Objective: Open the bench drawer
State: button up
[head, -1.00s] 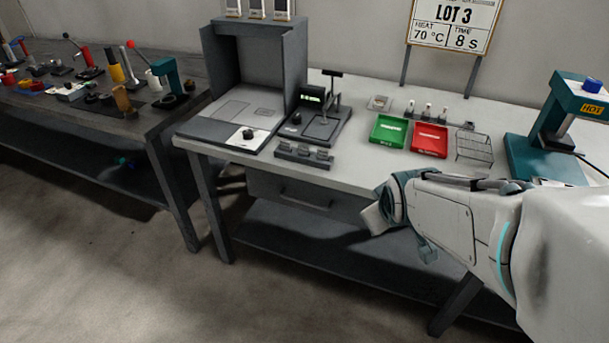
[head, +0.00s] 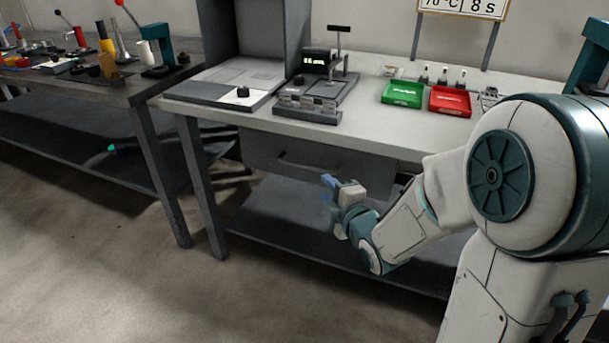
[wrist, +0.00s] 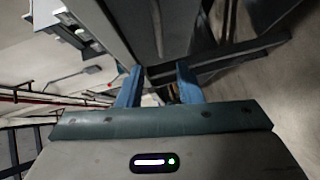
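The bench drawer (head: 345,165) is a dark grey box front under the light bench top. It looks closed. Its bar handle (head: 300,167) runs across the front, partly in shadow. My gripper (head: 328,188) has blue fingers and is in front of the drawer, to the right of the handle's middle and a little lower in the picture. In the wrist view my gripper (wrist: 158,76) shows its two fingers apart with nothing held between them. I cannot tell from these views how far the fingertips are from the handle.
The bench top (head: 375,125) carries a dark fixture (head: 310,100), a green tray (head: 402,94) and a red tray (head: 450,101). A lower shelf (head: 270,215) lies beneath the drawer. A second bench (head: 120,90) stands left. Floor in front is clear.

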aim_at(306, 167)
jog(key=b+x, duration=0.2)
jog(key=x, duration=1.1)
jog(key=shift+w+a+f, duration=0.1)
jog(key=shift+w+a, duration=0.05)
jog(key=shift+w, duration=0.1)
grip_shut()
